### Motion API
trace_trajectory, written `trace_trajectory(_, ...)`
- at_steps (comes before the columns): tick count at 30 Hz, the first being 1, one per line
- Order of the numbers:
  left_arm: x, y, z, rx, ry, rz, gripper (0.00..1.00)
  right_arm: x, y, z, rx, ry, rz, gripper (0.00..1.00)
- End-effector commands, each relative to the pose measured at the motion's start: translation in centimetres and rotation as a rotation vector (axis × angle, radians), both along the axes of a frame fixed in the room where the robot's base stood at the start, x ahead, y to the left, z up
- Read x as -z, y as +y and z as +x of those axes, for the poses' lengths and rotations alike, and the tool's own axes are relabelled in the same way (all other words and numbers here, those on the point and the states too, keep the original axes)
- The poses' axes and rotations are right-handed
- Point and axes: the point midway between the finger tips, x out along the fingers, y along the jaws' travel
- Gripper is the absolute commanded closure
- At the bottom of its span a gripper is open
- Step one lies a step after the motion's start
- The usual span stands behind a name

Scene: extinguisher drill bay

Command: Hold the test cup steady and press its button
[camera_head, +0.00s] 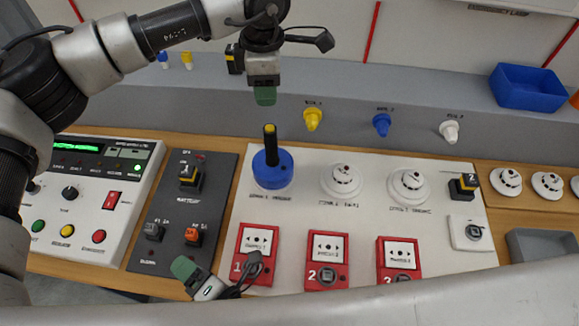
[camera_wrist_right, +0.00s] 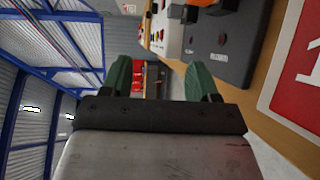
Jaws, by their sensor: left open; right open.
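The test cup (camera_head: 272,172) is a blue round cup with an upright black handle. It stands on the white panel (camera_head: 325,215), at its left end. I cannot make out a button on it. My left gripper (camera_head: 265,97) hangs above the cup, pointing down, with a gap between its green tips and the handle top; it is open and empty. My right gripper (camera_head: 188,270) is low at the front, left of the red call point 1 (camera_head: 257,250) and apart from the cup. In the right wrist view, its green fingers (camera_wrist_right: 160,80) are spread with nothing between them.
Two white detectors (camera_head: 342,181) (camera_head: 408,186) sit right of the cup. Red call points line the panel's front. A dark switch plate (camera_head: 183,215) and a control panel (camera_head: 95,195) lie left. Coloured cones (camera_head: 381,124) stick out from the grey ledge behind. A blue bin (camera_head: 529,87) stands back right.

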Motion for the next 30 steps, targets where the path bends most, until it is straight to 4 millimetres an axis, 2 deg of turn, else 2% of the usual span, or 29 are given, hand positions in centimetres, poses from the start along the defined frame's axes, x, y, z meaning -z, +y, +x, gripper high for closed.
trace_trajectory(1, 0.0, 0.0, 0.0, 0.000, 0.000, 0.000, 0.57, -1.0, -1.5, 2.6, 0.046, -0.131, -0.079, 0.40)
trace_trajectory(3, 0.0, 0.0, 0.0, 0.000, 0.000, 0.000, 0.57, -2.6, -3.6, 5.8, 0.112, -0.313, -0.207, 0.40)
trace_trajectory(6, 0.0, 0.0, 0.0, 0.000, 0.000, 0.000, 0.57, -4.8, -7.0, 9.9, 0.204, -0.550, -0.404, 0.40)
trace_trajectory(9, 0.0, 0.0, 0.0, 0.000, 0.000, 0.000, 0.57, -5.9, -10.6, 13.3, 0.264, -0.735, -0.611, 0.40)
trace_trajectory(15, 0.0, 0.0, 0.0, 0.000, 0.000, 0.000, 0.57, -5.2, -17.2, 17.8, 0.240, -0.946, -0.939, 0.40)
trace_trajectory(18, 0.0, 0.0, 0.0, 0.000, 0.000, 0.000, 0.57, -4.5, -19.5, 19.0, 0.205, -1.001, -1.030, 0.40)
trace_trajectory(21, 0.0, 0.0, 0.0, 0.000, 0.000, 0.000, 0.57, -4.2, -20.9, 19.7, 0.183, -1.034, -1.080, 0.40)
trace_trajectory(24, 0.0, 0.0, 0.0, 0.000, 0.000, 0.000, 0.57, -4.2, -21.3, 20.4, 0.175, -1.048, -1.101, 0.40)
trace_trajectory(30, 0.0, 0.0, 0.0, 0.000, 0.000, 0.000, 0.57, -4.2, -20.0, 22.6, 0.173, -1.051, -1.102, 0.40)
